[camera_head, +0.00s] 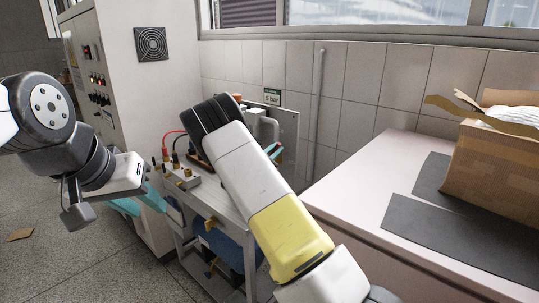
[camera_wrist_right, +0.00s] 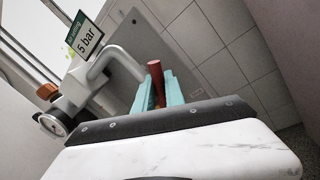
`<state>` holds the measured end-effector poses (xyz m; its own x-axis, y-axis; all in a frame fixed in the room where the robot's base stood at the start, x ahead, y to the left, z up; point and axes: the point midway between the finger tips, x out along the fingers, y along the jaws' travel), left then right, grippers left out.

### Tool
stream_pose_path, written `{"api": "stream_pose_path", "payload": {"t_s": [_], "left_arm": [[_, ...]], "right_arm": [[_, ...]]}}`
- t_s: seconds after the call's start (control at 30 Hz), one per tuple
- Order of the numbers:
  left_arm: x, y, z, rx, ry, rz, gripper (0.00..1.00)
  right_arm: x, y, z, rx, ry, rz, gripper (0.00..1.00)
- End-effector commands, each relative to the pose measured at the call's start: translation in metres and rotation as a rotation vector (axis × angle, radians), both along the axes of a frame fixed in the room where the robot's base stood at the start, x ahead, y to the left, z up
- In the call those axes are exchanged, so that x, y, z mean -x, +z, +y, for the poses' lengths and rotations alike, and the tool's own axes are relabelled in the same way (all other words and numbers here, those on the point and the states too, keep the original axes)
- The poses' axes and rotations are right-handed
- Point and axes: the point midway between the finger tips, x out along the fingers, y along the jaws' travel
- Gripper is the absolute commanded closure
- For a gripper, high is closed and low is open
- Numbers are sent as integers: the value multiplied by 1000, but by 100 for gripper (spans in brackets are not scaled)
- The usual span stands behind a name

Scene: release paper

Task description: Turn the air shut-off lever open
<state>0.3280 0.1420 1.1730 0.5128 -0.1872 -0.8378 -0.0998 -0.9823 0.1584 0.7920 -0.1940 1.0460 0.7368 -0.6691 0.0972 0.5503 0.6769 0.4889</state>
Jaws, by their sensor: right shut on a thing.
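The air shut-off lever (camera_wrist_right: 155,76) shows in the right wrist view as a dark red handle sticking up between the teal fingers of my right gripper (camera_wrist_right: 166,92). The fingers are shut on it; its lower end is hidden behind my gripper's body. In the head view my right forearm covers the lever, and only a bit of teal finger of the right gripper (camera_head: 275,151) shows past the arm. My left gripper (camera_head: 138,201) hangs at the left with its teal fingers apart and empty, in front of the cabinet.
A grey pipe (camera_wrist_right: 97,66), a gauge (camera_wrist_right: 53,125), an orange-brown knob (camera_wrist_right: 47,91) and a "5 bar" sign (camera_wrist_right: 85,36) are beside the lever. A metal bench (camera_head: 215,199) carries clamps and cables. A cabinet (camera_head: 150,95) stands left; a pale table (camera_head: 365,188) with a cardboard box (camera_head: 495,165) stands right.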

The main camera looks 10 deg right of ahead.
Motion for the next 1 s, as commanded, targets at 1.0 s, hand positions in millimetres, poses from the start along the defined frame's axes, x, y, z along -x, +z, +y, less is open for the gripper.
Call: {"api": "stream_pose_path", "payload": {"t_s": [1.0], "left_arm": [[0,0,0,0,0,0,64]], "right_arm": [[-22,8,18,250,3,321,100]]}}
